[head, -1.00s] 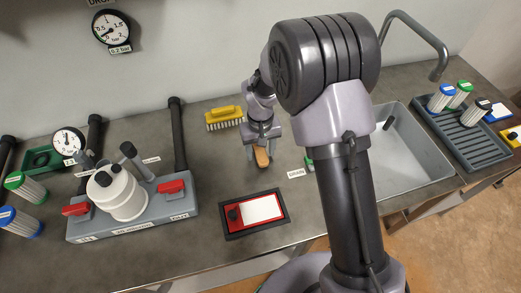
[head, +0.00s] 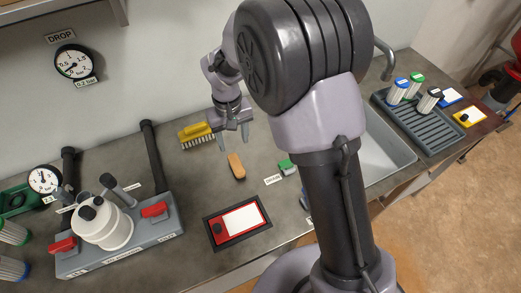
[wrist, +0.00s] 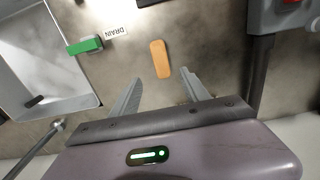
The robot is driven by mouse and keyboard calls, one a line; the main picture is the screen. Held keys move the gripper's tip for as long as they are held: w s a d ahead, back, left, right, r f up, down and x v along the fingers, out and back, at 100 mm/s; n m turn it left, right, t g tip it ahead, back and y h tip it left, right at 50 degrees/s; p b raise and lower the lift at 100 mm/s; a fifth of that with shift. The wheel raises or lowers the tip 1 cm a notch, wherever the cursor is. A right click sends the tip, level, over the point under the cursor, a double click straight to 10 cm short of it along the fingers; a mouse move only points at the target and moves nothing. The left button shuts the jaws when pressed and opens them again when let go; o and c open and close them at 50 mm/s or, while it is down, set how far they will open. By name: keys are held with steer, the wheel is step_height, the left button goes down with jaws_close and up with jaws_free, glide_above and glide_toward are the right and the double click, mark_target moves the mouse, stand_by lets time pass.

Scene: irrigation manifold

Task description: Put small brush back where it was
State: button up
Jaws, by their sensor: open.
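The small brush (head: 237,166), with an orange-brown wooden back, lies on the grey counter between the yellow brush and the red-framed tray. In the wrist view the small brush (wrist: 160,59) lies ahead of the open fingertips, clear of both fingers.
The yellow brush (head: 195,134) is just left of my gripper. A green block (head: 287,167) and DRAIN label (head: 272,179) are to the right, by the sink (head: 385,150).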

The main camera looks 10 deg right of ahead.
steer(key=s+d+r+m+t, duration=0.1)
steer(key=s+d+r, duration=0.15)
steer(key=r, duration=0.25)
steer(key=s+d+r+m+t+y, duration=0.1)
steer(key=s+d+r, duration=0.15)
steer(key=r, duration=0.25)
steer(key=s+d+r+m, duration=0.1)
steer(key=s+r, duration=0.2)
steer(key=r, duration=0.2)
steer(key=s+d+r+m+t, duration=0.2)
steer(key=s, duration=0.5)
steer(key=s+d+r+m+t+y, duration=0.1)
steer(key=s+d+r+m, duration=0.1)
steer(key=s, duration=0.6)
steer(key=shift+r+m+t, duration=0.3)
steer(key=shift+r+t, duration=0.05)
steer(key=shift+t, duration=0.05)
